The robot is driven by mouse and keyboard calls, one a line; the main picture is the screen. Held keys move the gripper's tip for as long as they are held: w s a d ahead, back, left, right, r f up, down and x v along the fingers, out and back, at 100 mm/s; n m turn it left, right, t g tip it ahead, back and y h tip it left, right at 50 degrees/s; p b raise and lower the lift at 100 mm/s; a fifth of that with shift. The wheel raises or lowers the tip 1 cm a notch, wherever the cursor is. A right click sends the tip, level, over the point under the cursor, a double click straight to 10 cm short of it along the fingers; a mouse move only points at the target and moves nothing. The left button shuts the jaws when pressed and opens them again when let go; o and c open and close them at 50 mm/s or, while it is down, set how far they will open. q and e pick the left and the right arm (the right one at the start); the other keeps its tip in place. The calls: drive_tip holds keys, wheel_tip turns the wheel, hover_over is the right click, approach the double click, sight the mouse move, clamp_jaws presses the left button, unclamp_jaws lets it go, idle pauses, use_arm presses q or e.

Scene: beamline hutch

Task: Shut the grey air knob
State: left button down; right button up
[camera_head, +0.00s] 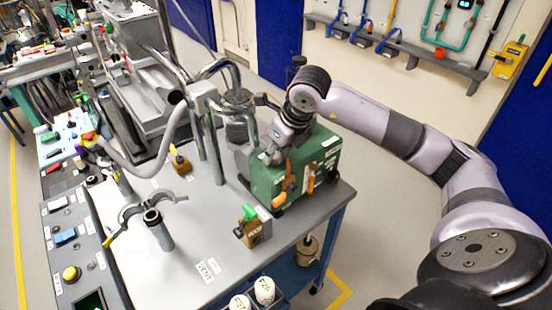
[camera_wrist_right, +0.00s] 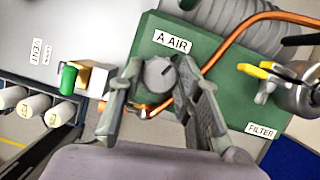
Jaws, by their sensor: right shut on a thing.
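The grey air knob (camera_wrist_right: 159,74) is a round dial with a raised grip on the green box (camera_wrist_right: 150,30), just below its "A AIR" label (camera_wrist_right: 172,41). My right gripper (camera_wrist_right: 157,82) has one finger on each side of the knob and is shut on it. In the head view my right gripper (camera_head: 272,152) reaches down to the left end of the green box (camera_head: 325,162). The knob cannot be made out there behind the gripper. My left gripper is not in view.
A copper pipe (camera_wrist_right: 232,42) and a yellow-handled valve (camera_wrist_right: 262,72) are close to the gripper. A green-handled block (camera_head: 253,226) stands on the grey table (camera_head: 205,235) in front of the box. Bent metal pipes (camera_head: 212,130) rise to the left.

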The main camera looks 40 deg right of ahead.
drive_tip(key=m+h+b, duration=0.1)
drive_tip(key=m, duration=0.1)
drive_tip(key=m+b, duration=0.1)
drive_tip(key=m, duration=0.1)
drive_tip(key=shift+w+a+m+h+b, duration=0.1)
drive_tip(key=shift+a+m+h+b, duration=0.05)
drive_tip(key=shift+m+h+b, duration=0.55)
drive_tip(key=shift+m, duration=0.5)
drive_tip(key=shift+r+m+h, duration=0.1)
drive_tip(key=shift+m+h, duration=0.2)
drive_tip(key=shift+m, duration=0.6)
drive_tip(key=shift+a+r+m+g+h, duration=0.1)
drive_tip(key=shift+m+g+h, duration=0.35)
drive_tip(key=shift+m, duration=0.75)
drive_tip(key=shift+m+g+h+p, duration=0.25)
drive_tip(key=shift+m+g+p, duration=0.1)
drive_tip(key=shift+m+p, duration=0.55)
drive_tip(key=o, duration=1.1)
